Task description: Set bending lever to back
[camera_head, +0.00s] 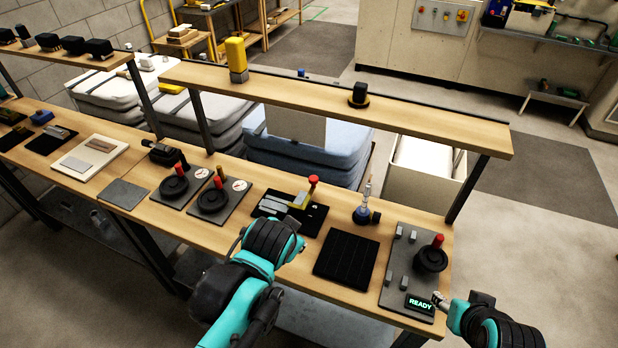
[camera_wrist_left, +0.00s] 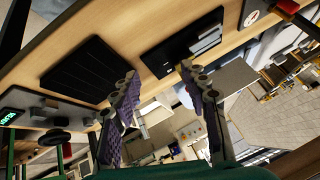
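What I take to be the bending lever, with its red knob (camera_head: 313,182), stands upright on a black fixture plate (camera_head: 313,219) with grey and yellow blocks, in the middle of the bench. In the left wrist view the fixture (camera_wrist_left: 178,48) lies just beyond my fingers. My left gripper (camera_head: 272,238) is in front of and left of the fixture; its fingers are hidden in the head view. In the left wrist view the left gripper (camera_wrist_left: 162,95) is open with nothing between its fingers. My right gripper (camera_head: 440,298) is at the bench's right end, beside the READY display; its finger opening is unclear.
A ribbed black pad (camera_head: 347,260) lies right of the fixture. A grey panel (camera_head: 399,255) with a red-handled wheel (camera_head: 431,255) is at the right end. A blue bottle (camera_head: 365,213) stands behind the pad. Red-handled wheels (camera_head: 213,198) stand left. A wooden shelf (camera_head: 430,126) runs above.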

